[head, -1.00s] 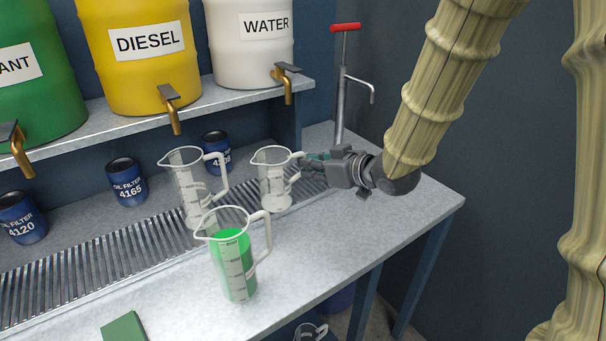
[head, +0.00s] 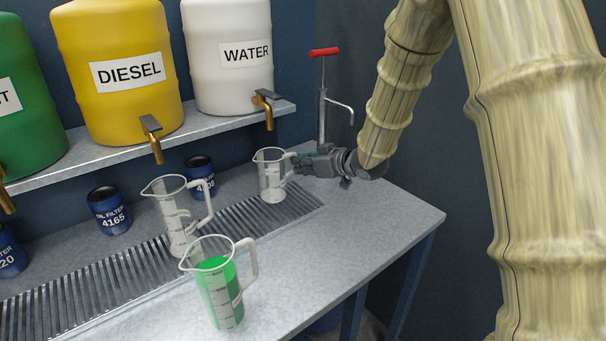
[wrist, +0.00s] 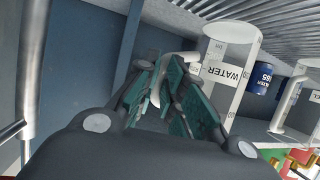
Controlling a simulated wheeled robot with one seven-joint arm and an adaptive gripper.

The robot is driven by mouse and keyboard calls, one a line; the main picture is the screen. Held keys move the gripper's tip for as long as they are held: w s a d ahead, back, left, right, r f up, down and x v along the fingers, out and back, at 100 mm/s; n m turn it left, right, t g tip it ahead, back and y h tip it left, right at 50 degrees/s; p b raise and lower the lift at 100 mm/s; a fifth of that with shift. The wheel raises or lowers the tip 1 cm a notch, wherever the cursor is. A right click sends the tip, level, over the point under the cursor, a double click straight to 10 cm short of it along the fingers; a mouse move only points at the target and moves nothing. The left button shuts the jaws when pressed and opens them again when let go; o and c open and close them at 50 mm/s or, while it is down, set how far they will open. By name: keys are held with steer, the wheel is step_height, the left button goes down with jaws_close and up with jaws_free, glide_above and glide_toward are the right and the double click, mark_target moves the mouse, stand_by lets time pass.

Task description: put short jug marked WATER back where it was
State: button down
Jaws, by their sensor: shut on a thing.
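The short clear jug marked WATER (head: 271,177) stands upright over the right end of the drip grate, below the water barrel's tap. I cannot tell whether its base touches the grate. It looks empty. My gripper (head: 302,163) reaches in from the right and is shut on its handle. In the wrist view the jug (wrist: 231,72) shows its WATER label beyond the green finger pads of my gripper (wrist: 178,95), with the white handle between them.
A taller clear jug (head: 177,220) stands left on the grate (head: 130,268). A jug of green liquid (head: 219,290) stands in front on the bench. The white WATER barrel (head: 228,85) is on the shelf above. A red-handled pump (head: 322,110) stands behind my gripper.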

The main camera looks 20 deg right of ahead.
steer(key=shift+w+d+f, duration=0.1)
steer(key=shift+f, duration=1.7)
steer(key=c, duration=1.5)
jaws_free()
steer(key=shift+f, duration=0.1)
steer(key=v, duration=1.2)
steer(key=shift+b, duration=0.35)
